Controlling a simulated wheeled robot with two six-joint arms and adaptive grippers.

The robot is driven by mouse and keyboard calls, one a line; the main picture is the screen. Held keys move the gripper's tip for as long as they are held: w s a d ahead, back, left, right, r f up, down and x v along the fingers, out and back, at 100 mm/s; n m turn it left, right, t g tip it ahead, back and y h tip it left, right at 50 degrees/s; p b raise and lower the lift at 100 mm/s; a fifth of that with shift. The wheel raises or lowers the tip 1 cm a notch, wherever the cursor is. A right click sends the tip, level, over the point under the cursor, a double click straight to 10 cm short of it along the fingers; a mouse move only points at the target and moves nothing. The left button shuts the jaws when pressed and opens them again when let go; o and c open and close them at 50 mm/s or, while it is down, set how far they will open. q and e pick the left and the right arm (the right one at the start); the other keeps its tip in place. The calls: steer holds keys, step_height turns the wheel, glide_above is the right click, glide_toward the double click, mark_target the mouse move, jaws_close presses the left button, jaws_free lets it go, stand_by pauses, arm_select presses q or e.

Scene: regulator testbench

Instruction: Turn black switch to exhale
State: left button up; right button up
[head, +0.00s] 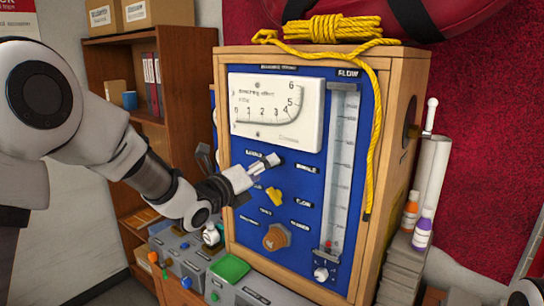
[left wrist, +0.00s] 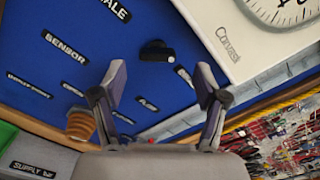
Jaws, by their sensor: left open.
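The black switch (left wrist: 157,52) is a small dark knob on the blue panel (left wrist: 100,70) in the left wrist view. A label cut off to "ALE" (left wrist: 115,8) is left of it, and another label (left wrist: 185,76) lies partly hidden behind a finger. My left gripper (left wrist: 160,80) is open, with its two fingers apart and the switch seen beyond the gap between them. In the head view the left gripper (head: 262,166) is close to the panel between two labels, and I cannot make out the switch behind it.
Below the gripper are a yellow knob (head: 274,194) and a brown knob (head: 277,237). A white gauge (head: 277,112) sits above, and a flow tube (head: 341,160) stands at the right. Yellow rope (head: 375,130) hangs over the wooden case. Bottles (head: 422,232) stand at its right.

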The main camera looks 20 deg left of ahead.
arm_select(q)
steer(key=x, duration=0.1)
steer(key=p+x, duration=0.1)
steer(key=x, duration=0.3)
steer(key=shift+w+f, duration=0.15)
steer(key=shift+f, duration=0.15)
steer(key=shift+s+a+r, duration=0.1)
steer(key=shift+s+r, duration=0.15)
steer(key=shift+s, duration=0.45)
steer(key=shift+c, duration=0.7)
steer(key=shift+w+a, duration=0.1)
steer(key=shift+w, duration=0.1)
steer(key=c, duration=1)
arm_select(e)
step_height(320, 180, up, 2)
steer(key=shift+w+r, duration=0.1)
steer(key=shift+w, duration=0.05)
arm_select(q)
steer(key=shift+f, duration=0.1)
